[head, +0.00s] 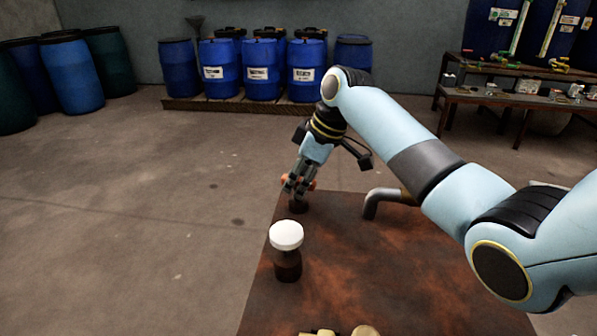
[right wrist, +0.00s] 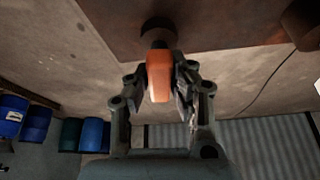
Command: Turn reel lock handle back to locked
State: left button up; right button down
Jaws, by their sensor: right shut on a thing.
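An orange handle (right wrist: 159,76) sits between the fingers of my right gripper (right wrist: 171,88) in the right wrist view. The gripper is shut on it. The handle joins a dark round mount (right wrist: 158,32) at the edge of the rusty brown table. In the head view my right gripper (head: 299,182) reaches down to the table's far left corner, with small orange parts of the handle (head: 312,185) showing beside the fingers. The fingers hide much of the handle, and I cannot tell its exact turn. My left gripper is not in view.
A bent grey pipe (head: 372,203) rises to the right. Pale yellowish parts (head: 364,330) show at the bottom edge. Blue barrels (head: 262,68) stand far back.

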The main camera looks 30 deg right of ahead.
jog(key=m+h+p, duration=0.1)
jog(key=m+p, duration=0.1)
jog(key=p, duration=0.1)
jog(key=m+h+p, duration=0.1)
jog(key=m+p, duration=0.2)
jog(key=p, duration=0.1)
jog(key=m+t+p, duration=0.1)
jog(key=m+p, duration=0.2)
jog(key=shift+r+h+p, duration=0.25)
jog(key=shift+h+p, duration=0.15)
jog(key=m+h+p, duration=0.1)
jog(key=m+p, duration=0.1)
jog(key=m, duration=0.1)
jog(key=shift+f+m, duration=0.1)
jog(key=shift+m, duration=0.2)
jog(key=shift+w+m+h, duration=0.1)
jog(key=shift+m+h, duration=0.5)
jog(key=shift+m, duration=0.2)
jog(key=shift+f+m+g+h, duration=0.1)
jog(key=shift+m+g+h, duration=0.3)
jog(key=shift+m, duration=1)
jog(key=c, duration=1.2)
grip_release()
jog(key=v, duration=1.2)
